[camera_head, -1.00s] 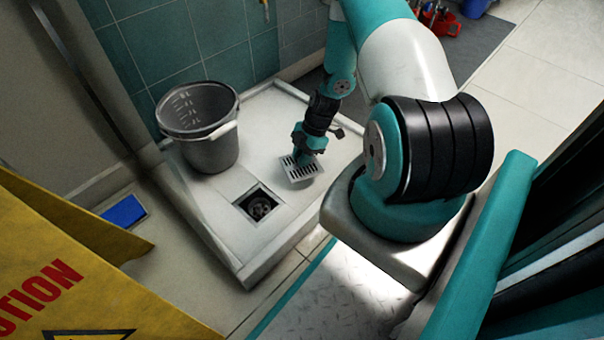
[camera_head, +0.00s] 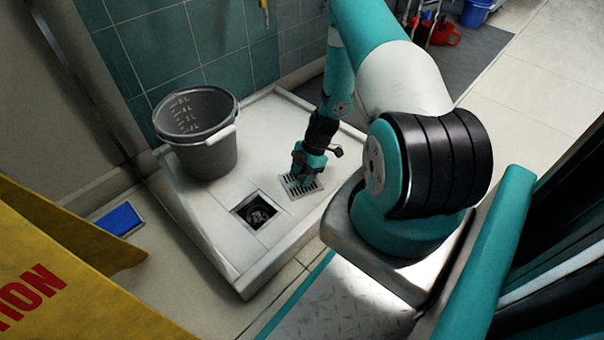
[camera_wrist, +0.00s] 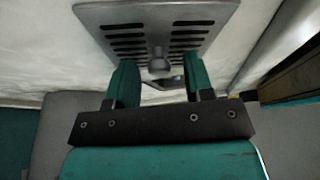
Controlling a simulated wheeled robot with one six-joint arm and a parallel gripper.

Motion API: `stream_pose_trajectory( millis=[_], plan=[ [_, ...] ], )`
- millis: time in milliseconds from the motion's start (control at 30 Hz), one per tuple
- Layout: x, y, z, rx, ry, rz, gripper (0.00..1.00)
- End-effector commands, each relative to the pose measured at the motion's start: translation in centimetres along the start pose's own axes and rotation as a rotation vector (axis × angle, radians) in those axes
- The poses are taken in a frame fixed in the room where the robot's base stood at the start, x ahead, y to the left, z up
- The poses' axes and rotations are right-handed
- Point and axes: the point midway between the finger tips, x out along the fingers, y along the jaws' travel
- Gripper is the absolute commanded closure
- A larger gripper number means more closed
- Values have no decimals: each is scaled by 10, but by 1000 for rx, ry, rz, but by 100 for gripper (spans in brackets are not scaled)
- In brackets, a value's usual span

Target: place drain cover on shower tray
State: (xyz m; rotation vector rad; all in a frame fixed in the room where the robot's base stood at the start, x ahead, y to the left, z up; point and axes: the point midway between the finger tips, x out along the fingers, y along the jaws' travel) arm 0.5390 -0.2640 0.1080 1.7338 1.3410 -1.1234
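The drain cover (camera_head: 302,188) is a square grey slotted plate. In the head view it appears to lie on the white shower tray (camera_head: 285,120), right of and a little behind the square drain opening (camera_head: 258,211), not over it. In the wrist view the cover (camera_wrist: 158,20) shows its slots and a small round knob (camera_wrist: 159,62). My gripper (camera_head: 300,178) is at the cover. In the wrist view my gripper's (camera_wrist: 160,78) two teal fingers stand apart, with visible gaps on both sides of the knob.
A grey bucket (camera_head: 205,155) stands on the tray left of the drain opening. A yellow caution sign (camera_head: 60,265) is at the lower left, near a blue flat object (camera_head: 120,219) on the floor. Teal tiled walls close off the back.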

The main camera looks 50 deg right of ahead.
Motion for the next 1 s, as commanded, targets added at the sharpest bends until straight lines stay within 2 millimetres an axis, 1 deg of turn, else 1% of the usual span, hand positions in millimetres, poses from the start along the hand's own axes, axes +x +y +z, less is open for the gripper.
stream_pose_trajectory(
  millis=[167, 267, 367, 500, 600, 700, 833, 1000],
  plan=[
    [-1, 0, -1, 0, 0, 0, 52],
    [-10, 0, -2, 1, 0, 1, 52],
    [-28, 0, -3, 1, -1, 2, 52],
    [-62, 0, -4, 2, -2, 3, 52],
    [-83, 0, -4, 1, -1, 2, 52],
    [-101, 0, -3, 1, -1, 2, 52],
    [-116, 0, -2, 1, -1, 1, 52],
    [-123, 0, -1, 0, 0, 0, 52]
  ],
)
